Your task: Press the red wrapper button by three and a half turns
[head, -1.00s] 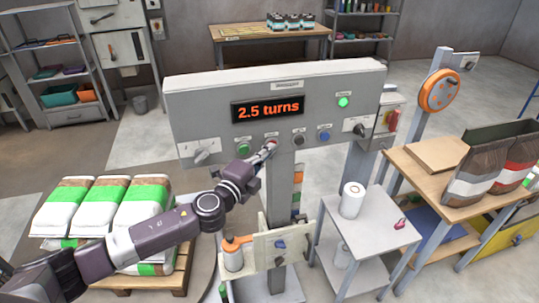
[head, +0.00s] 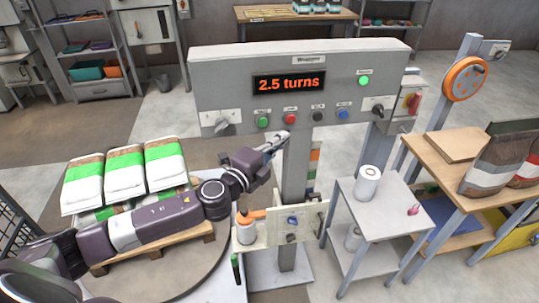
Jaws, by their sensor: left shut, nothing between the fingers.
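The grey wrapper control panel (head: 220,75) stands on a grey post in the middle of the head view. Its display (head: 289,84) reads "2.5 turns" in orange. The red button (head: 291,120) sits in the lower row, between a green button (head: 263,122) and a black one (head: 317,116). My left gripper (head: 284,136) is shut and empty. Its tip is just below the red button, and the button's face is uncovered. I see no sign of contact. My right gripper is not in view.
A grey switch lever (head: 222,127) is at the panel's left and a black knob (head: 378,110) at its right. Stacked bags (head: 125,172) lie on a pallet at left. A small white table (head: 385,205) with a roll (head: 368,182) stands right of the post.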

